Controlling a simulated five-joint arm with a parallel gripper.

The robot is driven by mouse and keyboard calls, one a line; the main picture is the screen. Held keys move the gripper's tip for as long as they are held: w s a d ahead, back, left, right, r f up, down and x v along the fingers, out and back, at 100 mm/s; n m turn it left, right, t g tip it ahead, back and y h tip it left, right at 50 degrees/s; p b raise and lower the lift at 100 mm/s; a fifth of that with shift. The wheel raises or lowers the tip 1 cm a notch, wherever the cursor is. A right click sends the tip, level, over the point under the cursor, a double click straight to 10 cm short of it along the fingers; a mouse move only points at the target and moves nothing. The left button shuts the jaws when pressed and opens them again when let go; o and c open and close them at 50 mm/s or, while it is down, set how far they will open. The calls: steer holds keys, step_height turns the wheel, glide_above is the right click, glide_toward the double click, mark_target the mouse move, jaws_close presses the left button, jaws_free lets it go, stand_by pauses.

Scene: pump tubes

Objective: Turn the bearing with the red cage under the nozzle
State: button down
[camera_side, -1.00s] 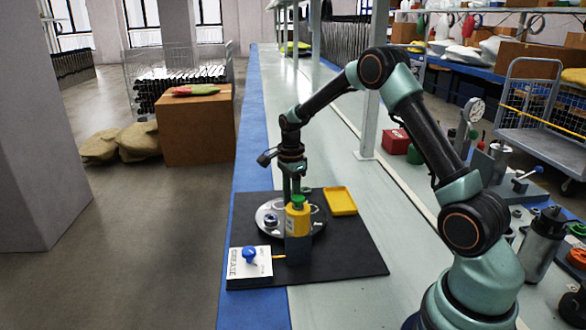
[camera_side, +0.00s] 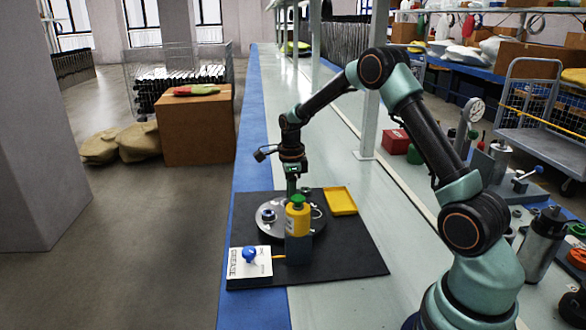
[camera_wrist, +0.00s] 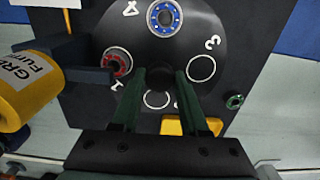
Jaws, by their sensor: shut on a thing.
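In the wrist view the dark turntable disc (camera_wrist: 188,40) carries numbered seats. A bearing with a red cage (camera_wrist: 117,62) sits at seat 1 and one with a blue cage (camera_wrist: 165,18) at seat 4; the seats by 3 and at the bottom are empty rings. My gripper (camera_wrist: 160,76) is over the disc's middle, shut on a central hub mostly hidden between the fingers. A yellow grease bottle (camera_wrist: 30,90) stands left, with a grey-blue block (camera_wrist: 90,75) reaching to the red-cage bearing's lower-left edge. The nozzle tip is not clear. In the side view the bottle (camera_side: 297,219) partly hides the disc.
A yellow tray (camera_side: 340,201) lies behind and right of the disc on the black mat (camera_side: 350,250). A white grease card (camera_side: 237,264) with a blue knob (camera_side: 249,254) lies front left. The mat's front right is clear.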

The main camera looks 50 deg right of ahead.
steer(key=shift+r, duration=0.1)
stand_by(0.5)
steer(key=shift+c, duration=2.1)
jaws_free()
step_height(320, 180, up, 12)
